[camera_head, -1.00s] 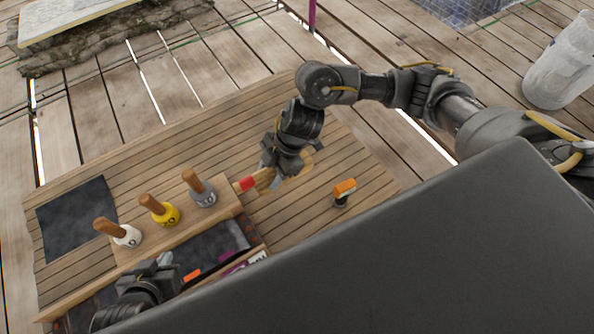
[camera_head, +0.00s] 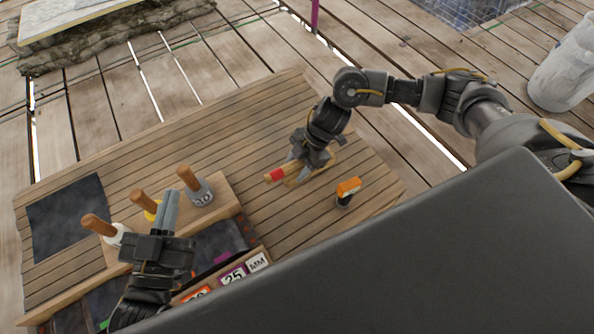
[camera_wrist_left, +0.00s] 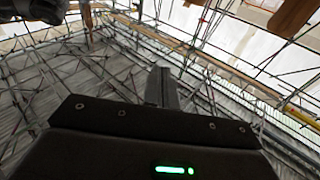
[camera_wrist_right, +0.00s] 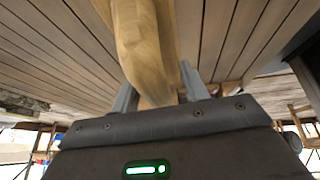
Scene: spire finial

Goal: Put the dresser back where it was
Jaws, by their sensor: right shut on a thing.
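My right gripper (camera_head: 302,163) is shut on a pale wooden tool with a red band, which I take to be the dresser (camera_head: 289,171). It is held over the right part of the slatted bench top. In the right wrist view the dresser's rounded wooden body (camera_wrist_right: 143,45) rises between the two fingers; whether it touches the bench is unclear. My left gripper (camera_head: 170,205) has its fingers together and looks empty. It is in front of the yellow tool (camera_head: 152,212), hiding part of it.
A wooden block holds a white tool (camera_head: 113,236), the yellow one and a grey tool (camera_head: 200,194), handles up. An orange-topped tool (camera_head: 348,188) stands right of the dresser. A dark mat (camera_head: 66,217) lies left. A box with number labels (camera_head: 233,275) is in front.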

